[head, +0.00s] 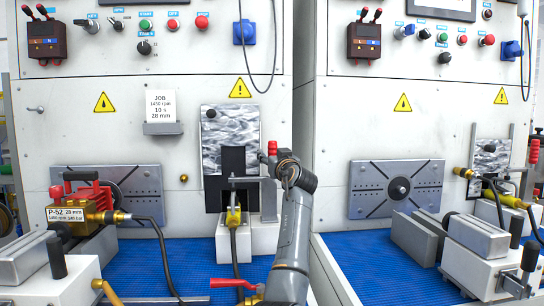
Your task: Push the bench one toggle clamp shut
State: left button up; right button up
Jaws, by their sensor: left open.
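The bench on the left, presumably bench one, has a clamp with an upright red handle (272,147) beside a marbled plate (230,128). The metal clamp bar (246,181) spans the front of the dark opening below that plate. My left arm rises from the bottom middle, and its gripper (268,160) is at the red handle, just below its top. The gripper is open; its fingers are small and partly hidden, and I cannot tell whether they touch the handle. My right gripper is out of view.
A hose with a yellow fitting (233,216) hangs below the clamp. A red valve lever (232,283) is near the front. A second bench (400,130) stands at right.

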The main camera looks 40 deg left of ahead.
pick_arm(q)
jog(key=v, duration=1.2)
dwell(0.5)
